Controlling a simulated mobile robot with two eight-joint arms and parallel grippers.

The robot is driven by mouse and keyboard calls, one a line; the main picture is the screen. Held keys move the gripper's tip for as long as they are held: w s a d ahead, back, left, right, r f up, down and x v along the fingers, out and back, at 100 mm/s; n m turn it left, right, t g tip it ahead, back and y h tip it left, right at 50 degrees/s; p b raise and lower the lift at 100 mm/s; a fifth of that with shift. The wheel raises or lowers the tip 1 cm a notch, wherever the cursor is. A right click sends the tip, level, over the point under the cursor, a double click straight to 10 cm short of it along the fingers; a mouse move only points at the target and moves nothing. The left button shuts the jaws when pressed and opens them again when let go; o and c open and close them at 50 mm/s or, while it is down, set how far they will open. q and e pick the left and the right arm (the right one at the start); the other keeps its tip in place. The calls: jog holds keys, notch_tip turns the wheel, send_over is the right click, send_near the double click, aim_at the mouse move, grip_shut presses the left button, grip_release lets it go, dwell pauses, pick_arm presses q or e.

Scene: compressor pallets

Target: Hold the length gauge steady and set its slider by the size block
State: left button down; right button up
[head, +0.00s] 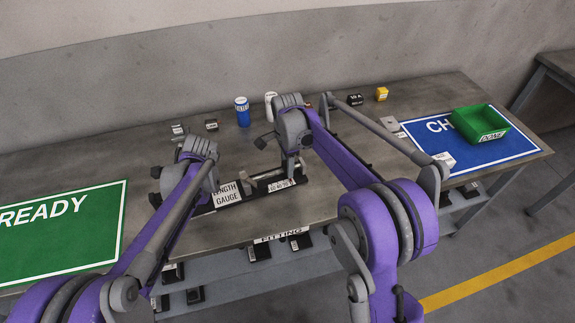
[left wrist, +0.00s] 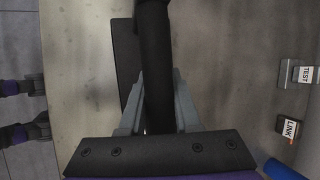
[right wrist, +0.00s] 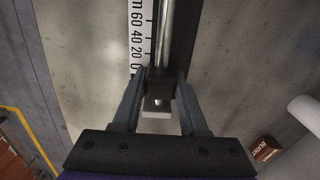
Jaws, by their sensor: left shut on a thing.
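The length gauge (head: 228,195) lies on the middle of the table, a dark bar with a white name label. My left gripper (head: 178,180) is at its left end. In the left wrist view the left gripper (left wrist: 160,75) is shut on a thick black handle (left wrist: 154,50). My right gripper (head: 290,172) is over the gauge's right part. In the right wrist view its fingers (right wrist: 163,78) stand on both sides of the black slider (right wrist: 160,88), near the scale's 0; whether they grip it is unclear. A pale block (right wrist: 157,112) shows just below the slider; I cannot tell if it is the size block.
A green READY mat (head: 70,235) lies left. A blue mat (head: 480,155) with a green DONE tray (head: 482,124) lies right. A blue can (head: 242,112), a white bottle (head: 270,104) and small blocks stand along the back. A FITTING label (head: 281,236) is on the front edge.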

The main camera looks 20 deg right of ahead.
grip_shut()
dwell(1.0)
